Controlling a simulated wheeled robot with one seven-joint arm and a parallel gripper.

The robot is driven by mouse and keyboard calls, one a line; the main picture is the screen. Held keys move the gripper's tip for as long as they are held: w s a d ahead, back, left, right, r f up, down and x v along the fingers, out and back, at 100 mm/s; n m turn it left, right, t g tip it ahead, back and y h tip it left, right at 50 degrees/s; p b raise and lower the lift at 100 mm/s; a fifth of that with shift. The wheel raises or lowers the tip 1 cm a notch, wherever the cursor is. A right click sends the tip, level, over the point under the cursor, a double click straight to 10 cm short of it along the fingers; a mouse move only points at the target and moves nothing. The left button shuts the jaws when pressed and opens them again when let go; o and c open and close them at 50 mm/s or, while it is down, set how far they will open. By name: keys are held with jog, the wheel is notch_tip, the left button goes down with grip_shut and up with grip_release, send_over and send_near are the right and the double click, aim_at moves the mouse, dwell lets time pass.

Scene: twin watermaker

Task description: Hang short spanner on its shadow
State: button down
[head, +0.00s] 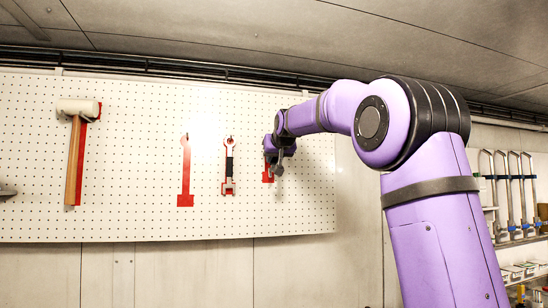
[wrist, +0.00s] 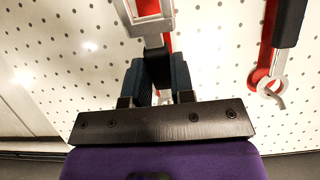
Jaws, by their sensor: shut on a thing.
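The short spanner (wrist: 150,27) has a grey metal end and a dark handle. My gripper (wrist: 157,78) is shut on its handle in the wrist view. Red of a shadow shows just behind the spanner in that view. In the head view my gripper (head: 277,150) is at the right part of the pegboard, in front of a red shadow (head: 267,176) that it partly covers. The spanner is small and mostly hidden there. I cannot tell whether it touches the board or sits on a hook.
The white pegboard (head: 120,220) holds a mallet (head: 74,150) on the left, a bare red shadow (head: 185,185), and another black-handled spanner (head: 229,165) beside my gripper. That spanner is close at the right in the wrist view (wrist: 291,25). Shelves with clamps (head: 510,190) stand at the right.

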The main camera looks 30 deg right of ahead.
dwell(0.3)
jog(key=c, duration=0.9)
grip_release()
jog(key=v, duration=1)
jog(key=shift+s+a+r, duration=0.1)
jog(key=shift+s+r, duration=0.05)
jog(key=shift+s, duration=0.2)
jog(key=shift+s, duration=0.1)
jog(key=s+a+f+n+g+y, duration=0.1)
jog(key=s+a+f, duration=0.4)
jog(key=s+f, duration=0.6)
jog(key=s+a+f+n+g+y, duration=0.1)
jog(key=s+a+f+g, duration=0.3)
jog(key=s+f, duration=0.8)
jog(key=s+a+f+n+g+y, duration=0.1)
jog(key=s+a+f+g, duration=0.1)
jog(key=s+a+f, duration=0.4)
jog(key=shift+s+a+f+y, duration=0.1)
jog(key=shift+s+f, duration=0.85)
jog(key=shift+f, duration=0.25)
jog(key=shift+s+a+f+y, duration=0.1)
jog(key=shift+s+f, duration=0.85)
jog(key=shift+f, duration=0.3)
jog(key=shift+s+a+f+y, duration=0.1)
jog(key=shift+s+f, duration=0.85)
jog(key=shift+f, duration=0.25)
